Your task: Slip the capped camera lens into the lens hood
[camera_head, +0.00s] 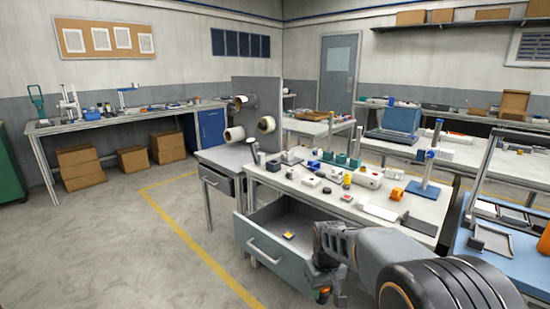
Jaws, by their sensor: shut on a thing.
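My gripper (324,286) is low in the picture, in front of the workbench and right of its open drawer. It is shut on a small dark thing (323,294) with orange on it, mostly hidden by the fingers. I cannot tell whether this is the capped camera lens. I cannot pick out the lens hood for certain among the small items on the bench.
A blue-topped table (495,255) is at right. Left floor is clear.

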